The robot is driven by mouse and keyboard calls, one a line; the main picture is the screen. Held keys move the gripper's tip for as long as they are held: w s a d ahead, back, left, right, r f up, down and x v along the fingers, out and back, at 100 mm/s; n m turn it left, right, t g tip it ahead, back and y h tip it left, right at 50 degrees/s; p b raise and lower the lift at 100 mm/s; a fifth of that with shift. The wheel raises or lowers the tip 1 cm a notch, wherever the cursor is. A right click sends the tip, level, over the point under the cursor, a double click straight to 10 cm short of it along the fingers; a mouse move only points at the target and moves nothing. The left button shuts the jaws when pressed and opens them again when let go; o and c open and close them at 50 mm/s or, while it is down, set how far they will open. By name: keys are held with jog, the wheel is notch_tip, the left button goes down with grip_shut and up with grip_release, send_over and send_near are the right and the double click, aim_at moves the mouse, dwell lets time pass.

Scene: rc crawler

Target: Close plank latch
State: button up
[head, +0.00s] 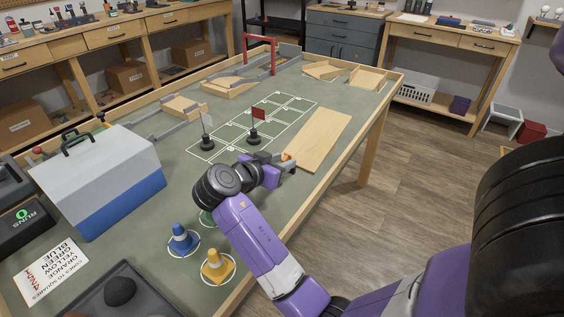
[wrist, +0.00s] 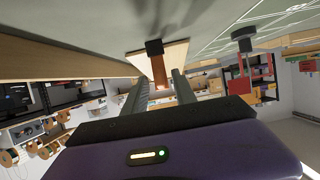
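A pale wooden plank (head: 318,140) lies on the green table near its right edge. In the wrist view I see a wooden surface that looks like its near end (wrist: 176,55). A dark block with an orange-brown bar, which looks like the latch (wrist: 160,78), shows there. A small orange part shows at the plank's near corner in the head view (head: 287,156). My gripper (head: 282,163) is at that corner. In the wrist view its two fingers (wrist: 157,88) are apart, with the bar between them and gaps on both sides. Whether the latch is shut I cannot tell.
Two small flags, red (head: 256,124) and white (head: 207,130), stand left of the plank. A blue cone (head: 182,240) and a yellow cone (head: 214,265) stand nearer me. A wooden rim (head: 345,130) edges the table.

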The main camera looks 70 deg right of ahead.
jog(key=shift+d, duration=0.1)
grip_shut()
